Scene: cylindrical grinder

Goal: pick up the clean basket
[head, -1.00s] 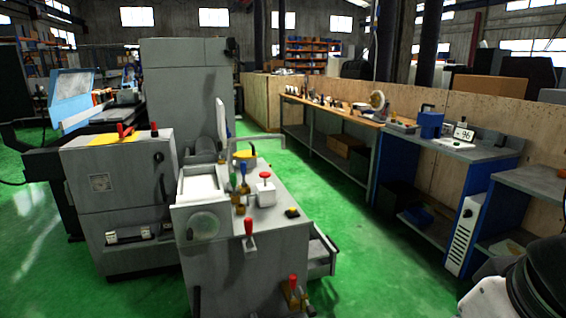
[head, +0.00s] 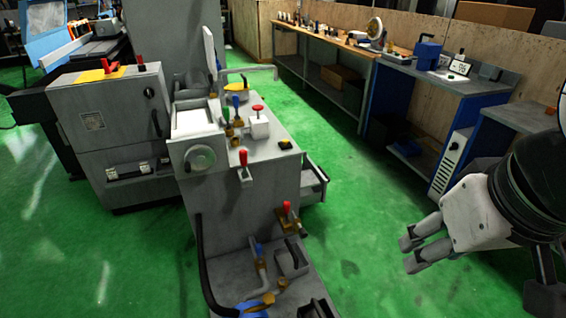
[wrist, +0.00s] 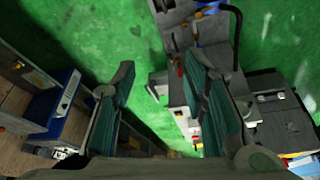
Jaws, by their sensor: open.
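I cannot make out a basket in either view. My gripper (head: 408,253) is at the right of the head view, held above the green floor, with its two light grey fingers pointing left. In the wrist view my gripper (wrist: 160,82) has its fingers wide apart, with green-ribbed inner pads. Nothing is between them except the distant floor and machine.
The grey cylindrical grinder (head: 250,185) stands left of centre, with a lower block with pipes and a black hose in front. A wooden-topped bench (head: 340,43) and a blue-sided bench (head: 465,85) line the right wall. Green floor (head: 365,215) lies clear between.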

